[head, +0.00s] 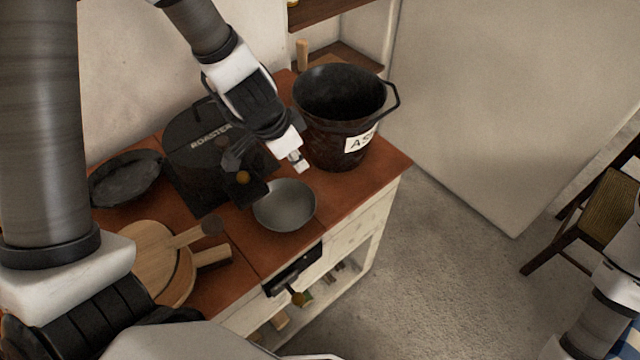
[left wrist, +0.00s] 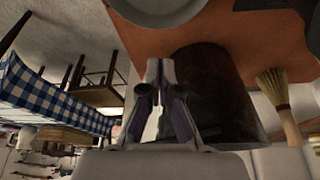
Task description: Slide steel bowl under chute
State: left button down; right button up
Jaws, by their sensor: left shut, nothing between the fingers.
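The steel bowl (head: 285,208) sits upright on the reddish-brown counter, in front and to the right of the black roaster (head: 190,152). The roaster's dark chute (head: 240,187) reaches out close to the bowl's left rim. In the left wrist view the bowl (left wrist: 160,8) is cut off by the top edge. My left gripper (head: 299,163) is shut and empty, just behind the bowl's far rim; its closed fingers also show in the left wrist view (left wrist: 160,70). My right gripper is out of view.
A black ash bucket (head: 325,142) stands close behind and right of my left gripper. A dark pan (head: 125,180) and wooden boards (head: 160,255) lie to the left. A brush (left wrist: 275,95) is near the bucket. The counter's right end (head: 385,178) is clear.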

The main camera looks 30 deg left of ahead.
pick_arm(q)
jog(key=b+x, duration=0.7)
jog(key=x, duration=0.2)
jog(key=shift+f+b, duration=0.3)
jog(key=shift+b, duration=0.05)
